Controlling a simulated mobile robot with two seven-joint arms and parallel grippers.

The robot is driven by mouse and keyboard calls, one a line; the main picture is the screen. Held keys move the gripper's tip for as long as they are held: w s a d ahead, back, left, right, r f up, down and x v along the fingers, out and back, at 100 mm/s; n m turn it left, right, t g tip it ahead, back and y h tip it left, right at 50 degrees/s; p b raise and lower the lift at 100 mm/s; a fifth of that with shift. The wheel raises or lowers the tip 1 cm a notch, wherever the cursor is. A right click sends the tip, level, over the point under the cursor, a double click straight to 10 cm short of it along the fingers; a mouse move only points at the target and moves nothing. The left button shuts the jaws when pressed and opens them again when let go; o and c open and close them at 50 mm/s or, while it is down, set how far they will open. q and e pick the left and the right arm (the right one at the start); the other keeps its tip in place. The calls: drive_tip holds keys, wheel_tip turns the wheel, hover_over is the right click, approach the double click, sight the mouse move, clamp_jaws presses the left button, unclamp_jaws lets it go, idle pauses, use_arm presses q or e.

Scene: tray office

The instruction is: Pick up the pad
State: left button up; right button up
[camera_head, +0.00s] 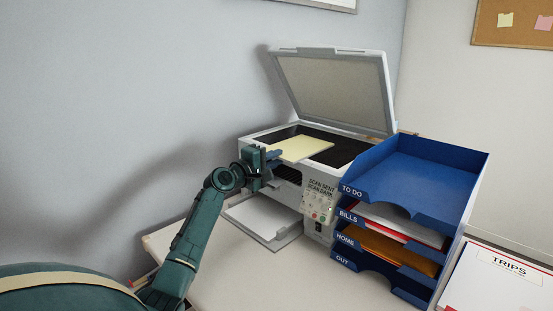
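The pale yellow pad (303,149) is at the open scanner's dark glass (333,153), with its near left end at the scanner's front edge. I cannot tell whether it lies flat on the glass or is slightly raised. My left gripper (272,157) is at the pad's near left corner, in front of the scanner. Its fingers are small and partly hidden, so I cannot tell whether they are closed on the pad. My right gripper is not in view.
The scanner's lid (335,90) stands open behind the glass. A paper output tray (283,241) juts out below. A blue stack of labelled trays (437,163) stands close on the right. A white board marked TRIPS (495,290) is at the far right. The desk front (300,285) is clear.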

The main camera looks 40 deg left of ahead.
use_arm(q)
drive_tip(key=c, duration=0.3)
drive_tip(key=shift+f, duration=0.1)
clamp_jaws()
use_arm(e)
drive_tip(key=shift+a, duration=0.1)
